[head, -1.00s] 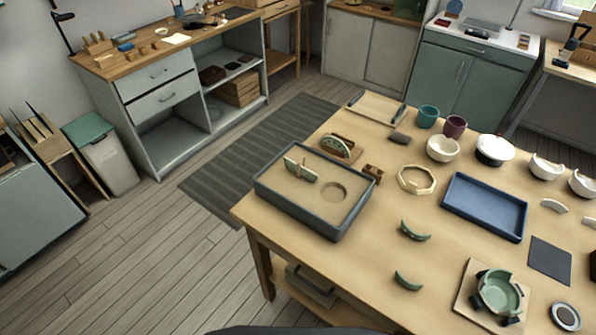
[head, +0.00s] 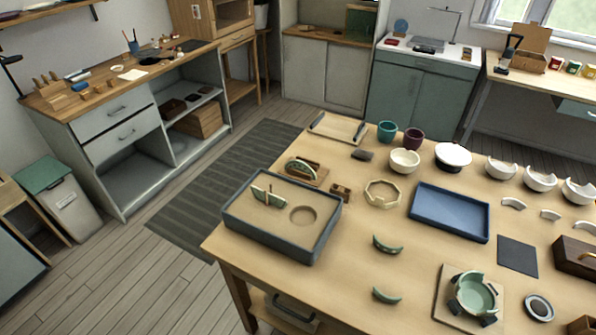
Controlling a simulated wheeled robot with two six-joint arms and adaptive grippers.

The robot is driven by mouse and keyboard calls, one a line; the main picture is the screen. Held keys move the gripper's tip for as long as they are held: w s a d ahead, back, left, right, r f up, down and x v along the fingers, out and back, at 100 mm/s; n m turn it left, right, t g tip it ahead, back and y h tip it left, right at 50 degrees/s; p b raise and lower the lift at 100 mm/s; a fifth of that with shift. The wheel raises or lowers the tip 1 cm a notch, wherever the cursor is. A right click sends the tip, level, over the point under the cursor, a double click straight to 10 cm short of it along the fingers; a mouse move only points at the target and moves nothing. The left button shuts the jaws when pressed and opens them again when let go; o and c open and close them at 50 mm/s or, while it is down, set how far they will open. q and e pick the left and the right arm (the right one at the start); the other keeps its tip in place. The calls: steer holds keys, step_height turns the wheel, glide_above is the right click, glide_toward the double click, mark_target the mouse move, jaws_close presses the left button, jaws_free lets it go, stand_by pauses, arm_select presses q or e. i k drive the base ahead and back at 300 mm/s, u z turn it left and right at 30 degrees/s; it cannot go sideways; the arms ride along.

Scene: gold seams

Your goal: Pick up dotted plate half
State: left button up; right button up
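Two half-round plate pieces show in the head view. One pale green half (head: 300,169) stands on edge in a small wooden holder on the table; dot-like marks seem to show on it, but it is small. The other half (head: 268,197) stands upright in the sand of a grey-walled tray (head: 268,240), left of a round hollow (head: 303,215). I cannot tell for sure which is the dotted half. Neither of my grippers is in view.
The wooden table (head: 350,260) also holds a blue tray (head: 450,212), an octagonal wooden ring (head: 382,194), green curved shards (head: 387,244), cups, white bowls and a green bowl (head: 476,294) in a clamp. Bare tabletop lies around the shards. Open floor (head: 130,285) is at the left.

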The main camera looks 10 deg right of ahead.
mark_target(298, 165)
steer(key=k, duration=0.5)
steer(key=u, duration=1.35)
steer(key=i, duration=4.65)
steer(key=z, duration=4.85)
steer(key=i, duration=1.3)
steer(key=z, duration=0.05)
